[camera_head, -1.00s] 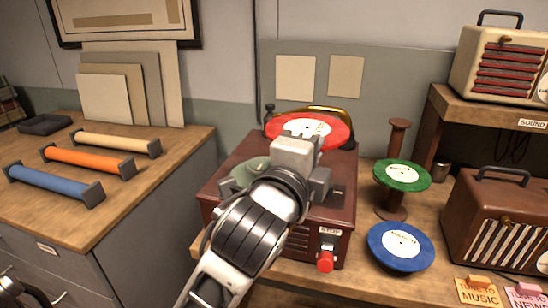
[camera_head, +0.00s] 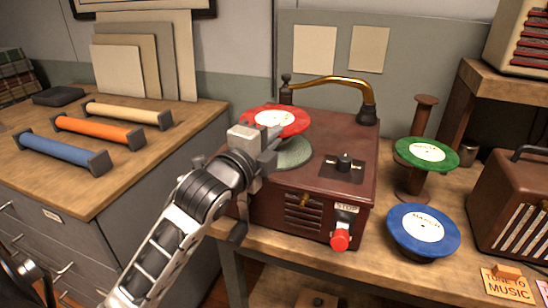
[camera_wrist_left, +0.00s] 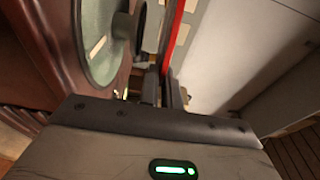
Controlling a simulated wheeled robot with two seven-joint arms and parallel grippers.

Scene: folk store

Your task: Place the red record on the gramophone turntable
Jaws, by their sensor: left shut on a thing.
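The red record (camera_head: 275,121) with a white label is held by my left gripper (camera_head: 272,146) above the gramophone. In the left wrist view the record shows edge-on as a red strip (camera_wrist_left: 172,35). The gramophone (camera_head: 315,200) is a brown box with a brass arm (camera_head: 335,80) at its back. Its green turntable (camera_head: 290,155) lies below the record, partly hidden by the gripper and record. The turntable also shows in the left wrist view (camera_wrist_left: 98,40), apart from the record. My right gripper is not in view.
A green record (camera_head: 426,153) rests on a spool-like stand and a blue record (camera_head: 423,230) sits at the right. A red-tipped STOP lever (camera_head: 340,238) is on the gramophone's front. Blue, orange and cream rolls (camera_head: 98,130) lie on the left cabinet.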

